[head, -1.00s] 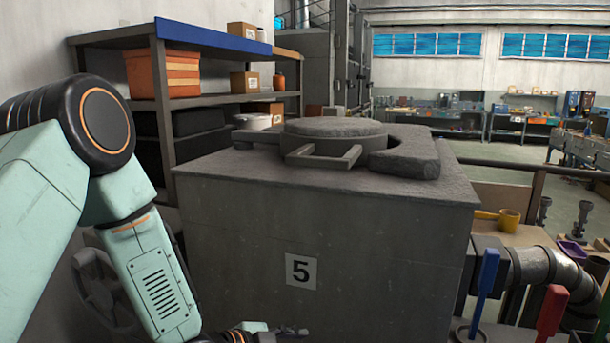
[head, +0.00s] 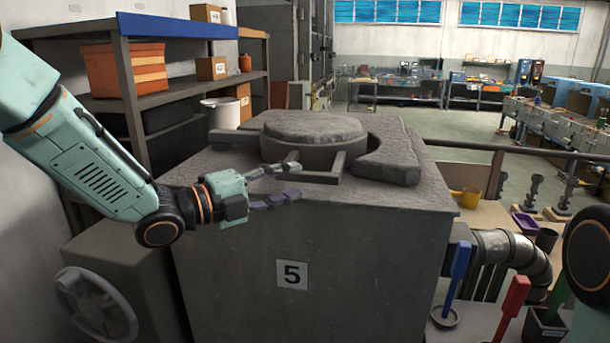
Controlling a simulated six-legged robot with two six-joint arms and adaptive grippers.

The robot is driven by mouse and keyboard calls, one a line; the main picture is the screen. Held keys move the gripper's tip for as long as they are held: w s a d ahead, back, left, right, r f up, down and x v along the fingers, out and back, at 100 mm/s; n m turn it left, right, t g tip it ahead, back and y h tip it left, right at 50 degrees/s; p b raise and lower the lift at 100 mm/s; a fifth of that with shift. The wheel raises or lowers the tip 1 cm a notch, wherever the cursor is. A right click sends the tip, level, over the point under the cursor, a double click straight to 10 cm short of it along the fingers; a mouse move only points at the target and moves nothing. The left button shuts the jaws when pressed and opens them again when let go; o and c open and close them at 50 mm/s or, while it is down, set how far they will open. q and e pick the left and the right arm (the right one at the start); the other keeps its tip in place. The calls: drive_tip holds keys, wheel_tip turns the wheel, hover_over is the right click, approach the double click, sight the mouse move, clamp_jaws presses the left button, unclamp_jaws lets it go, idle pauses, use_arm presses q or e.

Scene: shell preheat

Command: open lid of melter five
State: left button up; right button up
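Melter five is a big grey box (head: 360,255) with a "5" plate (head: 291,274) on its front. Its round rough grey lid (head: 313,128) lies flat on top, partly ringed by a thick curved grey block (head: 392,160). A dark bar handle (head: 318,178) sticks out from the lid toward me. My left gripper (head: 297,181) is at the top front edge, beside the left end of the handle. Its two fingers are spread, one above the other, with nothing held. Whether a finger touches the handle I cannot tell. My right gripper is not in view.
A shelf with orange and brown boxes (head: 125,70) stands at the left. A white pot (head: 221,112) shows behind the melter. A handwheel (head: 98,303) is at lower left. A pipe (head: 512,249), a blue-handled tool (head: 457,268) and a red-handled tool (head: 514,301) are at right.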

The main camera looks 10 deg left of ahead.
sight(303, 178)
use_arm(q)
drive_tip(key=x, duration=0.4)
drive_tip(key=shift+d+r, duration=0.1)
drive_tip(key=shift+d, duration=0.1)
drive_tip(key=shift+w+d+p, duration=0.15)
drive_tip(key=shift+w+p, duration=0.15)
drive_tip(key=shift+a, duration=0.2)
drive_tip(key=shift+c, duration=0.5)
drive_tip(key=shift+s+d, duration=0.1)
drive_tip(key=shift+d, duration=0.05)
drive_tip(key=c, duration=0.4)
clamp_jaws()
